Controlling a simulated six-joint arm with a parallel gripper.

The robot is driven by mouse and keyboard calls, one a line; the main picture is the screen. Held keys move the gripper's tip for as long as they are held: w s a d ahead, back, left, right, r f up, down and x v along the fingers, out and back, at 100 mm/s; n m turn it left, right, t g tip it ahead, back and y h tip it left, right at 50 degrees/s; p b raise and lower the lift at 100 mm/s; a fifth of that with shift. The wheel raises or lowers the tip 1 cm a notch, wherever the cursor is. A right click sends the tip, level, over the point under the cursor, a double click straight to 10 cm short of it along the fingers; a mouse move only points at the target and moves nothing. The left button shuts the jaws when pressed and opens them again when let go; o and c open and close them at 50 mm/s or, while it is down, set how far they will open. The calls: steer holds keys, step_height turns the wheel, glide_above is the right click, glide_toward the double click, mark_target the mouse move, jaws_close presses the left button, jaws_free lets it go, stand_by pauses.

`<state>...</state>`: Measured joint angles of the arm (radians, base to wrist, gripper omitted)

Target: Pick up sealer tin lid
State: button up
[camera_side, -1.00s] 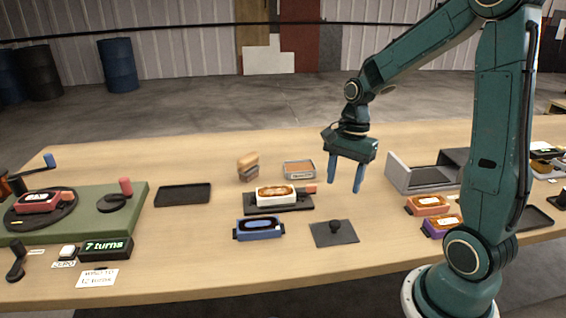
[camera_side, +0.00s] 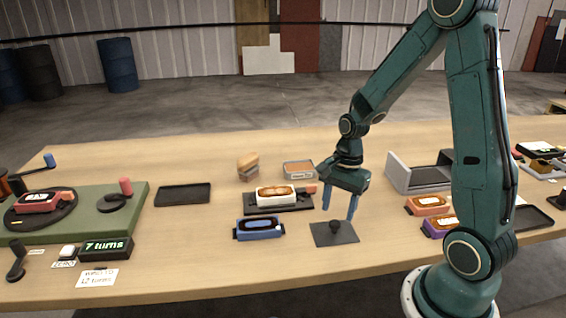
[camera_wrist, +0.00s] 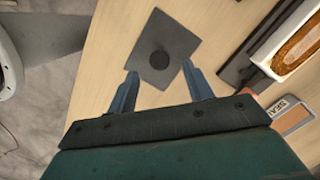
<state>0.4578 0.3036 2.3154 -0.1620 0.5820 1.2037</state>
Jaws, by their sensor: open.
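The sealer tin lid looks to be the flat dark grey square plate (camera_side: 345,237) with a round knob (camera_side: 335,226) standing at its middle. It lies flat on the table near the front edge. My gripper (camera_side: 338,212) is open and empty, with its two blue fingers pointing down above the lid. In the wrist view the lid (camera_wrist: 167,38) shows just past the open fingertips (camera_wrist: 160,68), with the knob between them or slightly beyond. I see no contact. The sealer tin (camera_side: 299,169), holding brown content, stands farther back; part of its label shows in the wrist view (camera_wrist: 293,115).
A blue case (camera_side: 260,229) lies left of the lid. Behind it a white tray with brown content (camera_side: 276,195) sits on a dark base. Orange (camera_side: 428,206) and purple cases stand to the right, near my arm. Bare table surrounds the lid.

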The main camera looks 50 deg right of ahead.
mark_target(335, 223)
steer(key=shift+a+f, duration=0.2)
steer(key=shift+f, duration=0.8)
steer(key=shift+a+f, duration=0.2)
steer(key=shift+f, duration=0.75)
steer(key=c, duration=1.1)
steer(key=shift+o, duration=0.2)
steer(key=shift+r, duration=0.2)
step_height(335, 223, up, 20)
steer(key=shift+f, duration=0.15)
